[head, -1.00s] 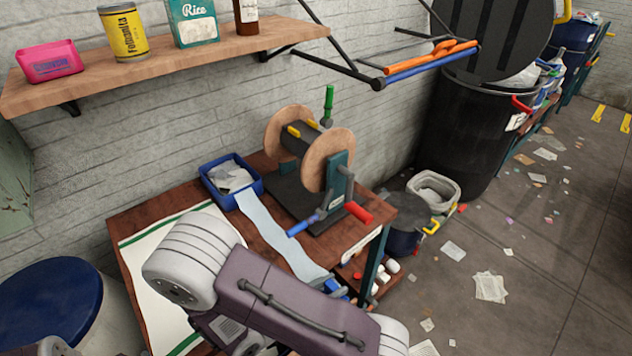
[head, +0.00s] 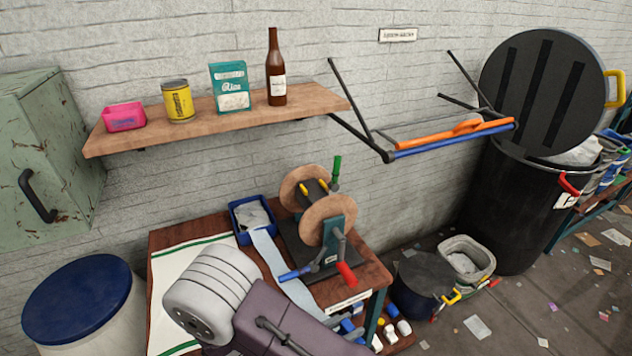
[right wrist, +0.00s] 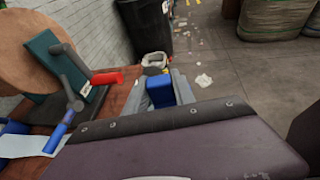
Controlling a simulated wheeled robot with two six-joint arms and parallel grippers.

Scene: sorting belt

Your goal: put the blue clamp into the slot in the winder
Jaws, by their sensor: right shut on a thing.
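The winder (head: 327,222) stands on the wooden table, with two round wooden discs, a dark stand, and green, red and blue handles. Yellow parts show between its discs; I cannot clearly make out the slot. My right gripper (right wrist: 164,88) is shut on the blue clamp (right wrist: 160,93) in the right wrist view. It holds the clamp beyond the table's right front edge, to the right of the winder in that view and apart from it. In the head view my right arm hides most of the gripper; blue shows beside it at the bottom. My left gripper is not in view.
A blue tray (head: 236,220) feeds a pale strip (head: 283,268) across the table. A wall rack (head: 440,138) with orange and blue bars juts out. Bins (head: 520,215) stand at right.

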